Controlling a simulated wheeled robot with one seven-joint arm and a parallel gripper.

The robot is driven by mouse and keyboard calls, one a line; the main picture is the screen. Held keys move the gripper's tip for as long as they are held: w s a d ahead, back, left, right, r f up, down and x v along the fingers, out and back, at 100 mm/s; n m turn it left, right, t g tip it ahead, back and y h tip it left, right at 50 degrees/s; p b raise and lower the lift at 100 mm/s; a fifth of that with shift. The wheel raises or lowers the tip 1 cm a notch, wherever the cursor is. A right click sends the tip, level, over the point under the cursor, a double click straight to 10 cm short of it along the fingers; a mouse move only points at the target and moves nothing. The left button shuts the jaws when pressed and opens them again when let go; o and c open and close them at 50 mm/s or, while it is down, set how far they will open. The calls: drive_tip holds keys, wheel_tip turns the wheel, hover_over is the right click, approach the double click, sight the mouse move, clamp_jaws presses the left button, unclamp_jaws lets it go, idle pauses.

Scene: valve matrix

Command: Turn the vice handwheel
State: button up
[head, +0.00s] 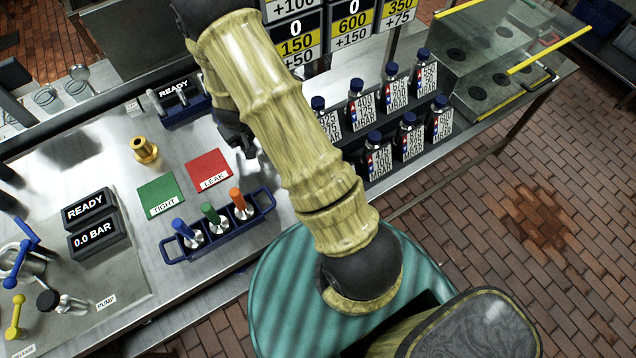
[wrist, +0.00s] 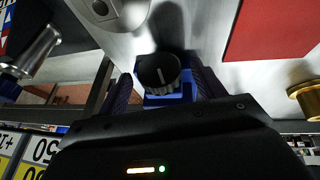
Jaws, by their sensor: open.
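A round black knurled knob with a white mark (wrist: 158,72), which looks like the vice handwheel, sits on a blue body (wrist: 170,98) in the wrist view. My gripper (wrist: 163,85) is open, with one dark finger on each side of the knob. Gaps seem to show between the fingers and the knob; I cannot tell whether either touches. In the head view my gripper (head: 250,150) is low over the bench beside the red pad, partly hidden by my arm. I cannot make out the handwheel there.
A red LEAK pad (head: 209,169), green TIGHT pad (head: 161,195) and brass fitting (head: 145,150) lie left of my gripper. A blue rack (head: 217,228) holds three coloured-handled valves in front. Several labelled bottles (head: 356,104) stand to the right. READY and 0.0 BAR displays (head: 91,223) are at left.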

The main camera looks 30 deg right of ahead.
drive_tip(key=shift+a+r+h+p, duration=0.15)
drive_tip(key=shift+h+p, duration=0.35)
drive_tip(key=shift+p, duration=0.75)
